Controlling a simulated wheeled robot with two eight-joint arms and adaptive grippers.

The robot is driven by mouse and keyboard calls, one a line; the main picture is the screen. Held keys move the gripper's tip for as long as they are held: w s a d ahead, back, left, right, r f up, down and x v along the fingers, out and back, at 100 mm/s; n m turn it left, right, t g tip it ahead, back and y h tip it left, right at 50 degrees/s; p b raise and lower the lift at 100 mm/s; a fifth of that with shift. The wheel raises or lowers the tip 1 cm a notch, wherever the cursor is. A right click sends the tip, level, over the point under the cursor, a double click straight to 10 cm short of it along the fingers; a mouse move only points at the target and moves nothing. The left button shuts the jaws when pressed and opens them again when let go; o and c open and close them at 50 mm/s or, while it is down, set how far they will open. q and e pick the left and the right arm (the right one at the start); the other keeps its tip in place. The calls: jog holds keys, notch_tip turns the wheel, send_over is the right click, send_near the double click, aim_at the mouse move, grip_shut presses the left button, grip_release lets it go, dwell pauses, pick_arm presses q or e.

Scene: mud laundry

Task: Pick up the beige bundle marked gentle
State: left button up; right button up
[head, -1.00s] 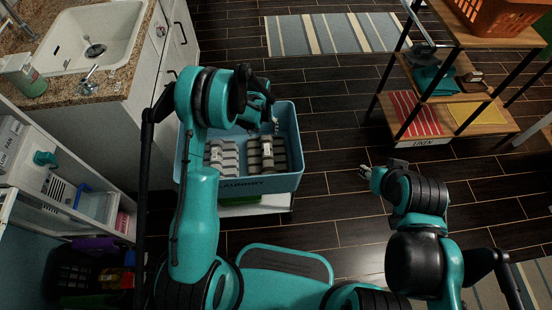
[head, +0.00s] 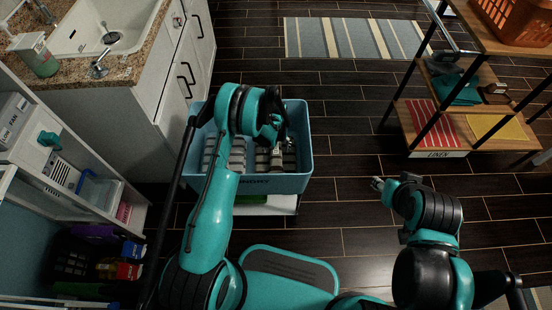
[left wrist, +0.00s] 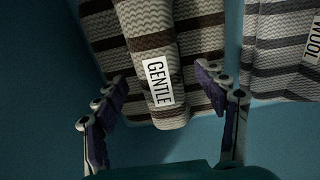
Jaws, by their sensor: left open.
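The beige bundle marked GENTLE (left wrist: 150,40) has brown stripes and a white label. It lies in the blue bin and fills the upper middle of the left wrist view. In the head view it is the right-hand bundle (head: 289,161), partly hidden by my gripper. My left gripper (head: 275,140) is over it, pointing down into the bin. In the left wrist view the gripper's fingers (left wrist: 163,108) are spread, one on each side of the label end, with nothing held. My right gripper (head: 377,184) hangs over the floor right of the bin; its fingers are too small to judge.
A grey striped bundle marked WOOL (left wrist: 285,50) lies beside the beige one. The blue bin's (head: 270,184) walls surround both. A sink counter (head: 120,72) and white cabinet stand left. A wooden shelf rack (head: 480,126) stands right. The dark floor between is clear.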

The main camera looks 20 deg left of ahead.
pick_arm(q)
jog(key=shift+r, duration=0.1)
grip_shut()
